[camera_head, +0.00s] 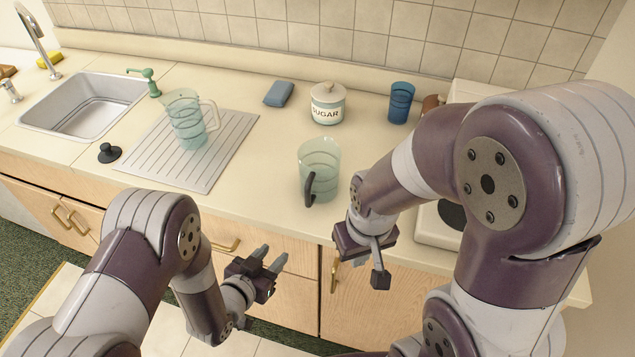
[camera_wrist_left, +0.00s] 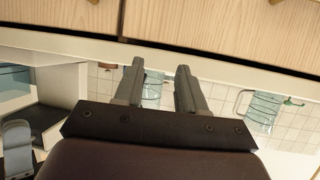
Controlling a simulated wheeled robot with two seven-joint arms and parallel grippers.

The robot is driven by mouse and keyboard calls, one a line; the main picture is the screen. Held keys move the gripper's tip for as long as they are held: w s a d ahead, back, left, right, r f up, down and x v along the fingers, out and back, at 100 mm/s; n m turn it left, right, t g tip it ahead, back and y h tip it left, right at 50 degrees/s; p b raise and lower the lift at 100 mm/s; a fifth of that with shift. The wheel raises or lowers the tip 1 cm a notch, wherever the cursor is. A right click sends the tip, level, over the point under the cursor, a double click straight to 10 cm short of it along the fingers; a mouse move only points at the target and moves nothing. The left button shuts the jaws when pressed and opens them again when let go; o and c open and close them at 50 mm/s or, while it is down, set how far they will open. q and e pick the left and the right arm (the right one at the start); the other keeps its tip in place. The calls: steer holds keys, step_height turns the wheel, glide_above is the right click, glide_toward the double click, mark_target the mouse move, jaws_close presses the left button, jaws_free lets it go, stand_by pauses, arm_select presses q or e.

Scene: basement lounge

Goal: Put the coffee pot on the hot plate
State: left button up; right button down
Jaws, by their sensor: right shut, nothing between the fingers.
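The coffee pot (camera_head: 321,165), clear glass with a dark handle (camera_head: 309,189) facing the front, stands upright near the counter's front edge. The white hot plate unit (camera_head: 437,237) is at the right, with a dark round plate (camera_head: 452,214) partly showing. My right arm hides much of it. My left gripper (camera_head: 272,262) is open and empty, in front of the drawers and below the counter edge. Its parted fingers also show in the left wrist view (camera_wrist_left: 161,84), with glass beyond them. My right gripper (camera_head: 379,271) is shut and empty, just right of the pot near the counter edge.
A handled glass pitcher (camera_head: 187,121) stands on the ribbed drainboard (camera_head: 222,150) beside the sink (camera_head: 87,105). A sugar jar (camera_head: 327,104), blue cup (camera_head: 400,102) and blue sponge (camera_head: 279,93) are along the back.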

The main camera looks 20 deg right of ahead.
mark_target(306, 205)
arm_select(q)
step_height(306, 205, up, 5)
steer(key=d+t+h, duration=0.2)
steer(key=t+h, duration=0.1)
steer(key=h, duration=0.1)
steer(key=shift+m, duration=0.3)
steer(key=p+x, duration=0.2)
steer(key=x, duration=0.9)
steer(key=shift+d, duration=0.35)
steer(key=shift+w+d+f, duration=0.15)
steer(key=shift+w+d, duration=0.1)
steer(key=shift+w, duration=0.05)
jaws_close()
